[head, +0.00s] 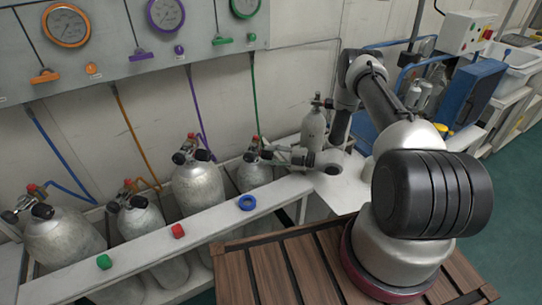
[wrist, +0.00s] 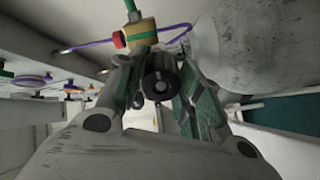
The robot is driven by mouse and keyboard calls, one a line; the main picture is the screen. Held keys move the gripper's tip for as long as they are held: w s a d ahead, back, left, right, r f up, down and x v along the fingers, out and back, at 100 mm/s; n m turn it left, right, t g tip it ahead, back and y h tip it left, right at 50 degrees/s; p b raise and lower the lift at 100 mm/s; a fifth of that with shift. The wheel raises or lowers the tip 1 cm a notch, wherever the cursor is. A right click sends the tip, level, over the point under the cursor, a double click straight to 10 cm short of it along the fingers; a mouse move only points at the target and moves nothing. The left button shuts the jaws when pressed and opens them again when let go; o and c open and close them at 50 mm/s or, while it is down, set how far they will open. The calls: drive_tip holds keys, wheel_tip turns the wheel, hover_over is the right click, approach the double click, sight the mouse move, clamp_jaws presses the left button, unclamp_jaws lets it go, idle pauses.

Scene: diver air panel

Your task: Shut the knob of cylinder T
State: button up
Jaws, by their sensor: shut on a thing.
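Several grey cylinders stand in the rack; no letter is readable, so I cannot tell which is T. My gripper (head: 276,156) reaches in from the right to the valve of the cylinder with the green hose (head: 254,176). In the wrist view, my gripper (wrist: 158,98) is shut on a black knob (wrist: 160,76), with one finger on each side. A brass valve body (wrist: 141,32) with a green band and a red part is just beyond the knob. The knob's turned position cannot be told.
Other cylinders stand to the left, with orange (head: 140,215), purple (head: 200,185) and blue (head: 62,240) hoses nearby. A loose cylinder (head: 313,130) stands behind my gripper. Green (head: 104,262), red (head: 178,230) and blue (head: 247,202) pieces sit on the rack's front rail. A gauge panel (head: 110,30) hangs above.

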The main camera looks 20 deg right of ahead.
drive_tip(key=shift+f, duration=0.1)
drive_tip(key=o, duration=1)
drive_tip(key=shift+o, duration=0.2)
drive_tip(key=shift+d, duration=0.2)
drive_tip(key=v, duration=1.1)
drive_tip(key=shift+s+d, duration=0.2)
drive_tip(key=shift+d, duration=0.15)
